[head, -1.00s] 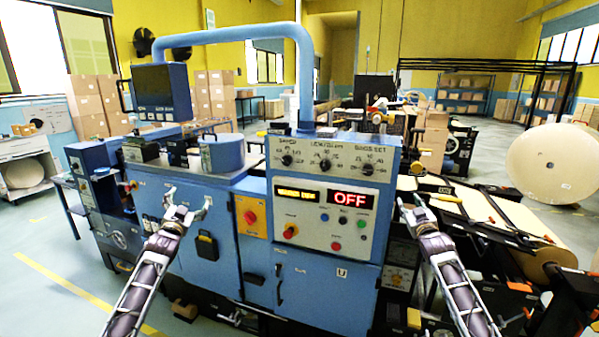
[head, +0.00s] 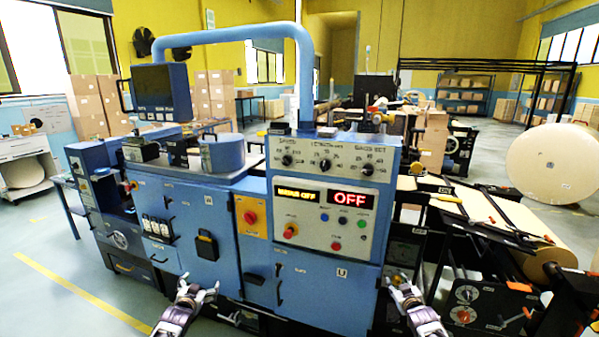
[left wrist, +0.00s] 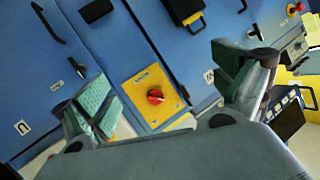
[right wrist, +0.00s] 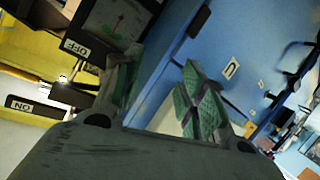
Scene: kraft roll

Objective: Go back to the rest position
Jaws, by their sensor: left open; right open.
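My left gripper (head: 198,290) is low in front of the blue machine cabinet, near the bottom of the head view. It is open and empty; its two green-padded fingers stand apart in the left wrist view (left wrist: 165,95). My right gripper (head: 398,280) is low at the right end of the cabinet. It is open, with nothing between its fingers in the right wrist view (right wrist: 160,95). The blue machine (head: 325,290) carries a control panel (head: 325,190) with a red OFF display (head: 349,199) and a smaller yellow-lettered display (head: 298,195).
A yellow plate with a red knob (head: 250,217) is on the cabinet front. Paper rollers and black frames (head: 490,215) stand to the right, with a large kraft roll (head: 553,163) beyond. The floor at the left (head: 50,270) is clear.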

